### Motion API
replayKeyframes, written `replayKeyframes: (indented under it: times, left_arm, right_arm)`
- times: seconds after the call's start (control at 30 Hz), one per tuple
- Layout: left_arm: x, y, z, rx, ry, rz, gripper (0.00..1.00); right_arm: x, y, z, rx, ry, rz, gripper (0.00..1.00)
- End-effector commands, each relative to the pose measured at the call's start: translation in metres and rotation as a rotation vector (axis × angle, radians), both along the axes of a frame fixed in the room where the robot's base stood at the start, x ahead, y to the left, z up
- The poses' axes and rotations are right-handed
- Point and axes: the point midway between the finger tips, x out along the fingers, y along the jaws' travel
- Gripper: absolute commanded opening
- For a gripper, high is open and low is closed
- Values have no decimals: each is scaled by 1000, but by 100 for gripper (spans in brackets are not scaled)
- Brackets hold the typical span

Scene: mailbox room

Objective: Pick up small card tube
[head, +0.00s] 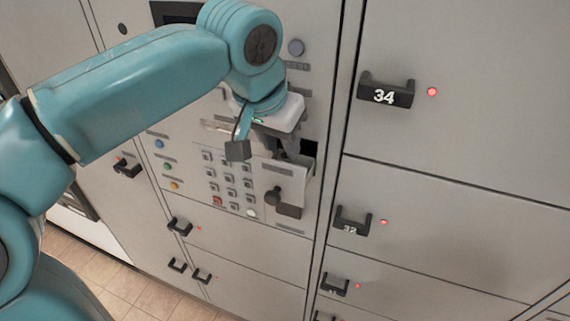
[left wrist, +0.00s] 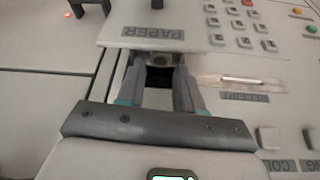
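My left gripper (head: 292,150) reaches into the open top of a tilted-out bin in the locker panel. In the left wrist view, the two grey fingers (left wrist: 160,78) stand apart, with a dark opening between them. A small grey-brown piece with a round dark end (left wrist: 160,59) shows between the fingertips, and it may be the card tube. I cannot tell whether the fingers touch it. The bin's front (head: 287,182) carries a black handle, and its label (left wrist: 152,33) reads PAPER. No card tube can be made out in the head view. My right gripper is not in view.
A keypad (head: 228,180) and coloured buttons (head: 163,155) lie left of the bin. A slot with a thin white strip (left wrist: 242,80) is beside the fingers. Lockers with protruding black handles, such as number 34 (head: 386,92), stand to the right. Tiled floor (head: 110,275) shows below.

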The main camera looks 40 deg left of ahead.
Motion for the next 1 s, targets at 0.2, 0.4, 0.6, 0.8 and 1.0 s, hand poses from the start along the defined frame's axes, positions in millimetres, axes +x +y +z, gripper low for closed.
replayKeyframes:
  times: [0.2, 0.4, 0.6, 0.8, 1.0]
  left_arm:
    - [11, 3, -31, 0, 3, 1, 36]
    - [14, 3, -35, 0, 1, 0, 36]
    - [13, 3, -34, 0, 0, 0, 0]
    - [14, 3, -34, 0, 0, 0, 0]
    - [14, 3, -32, 0, -1, 0, 0]
  right_arm:
    - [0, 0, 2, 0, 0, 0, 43]
    - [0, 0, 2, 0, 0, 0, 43]
    - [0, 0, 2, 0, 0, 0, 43]
    - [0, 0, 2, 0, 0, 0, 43]
    - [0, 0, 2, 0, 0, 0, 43]
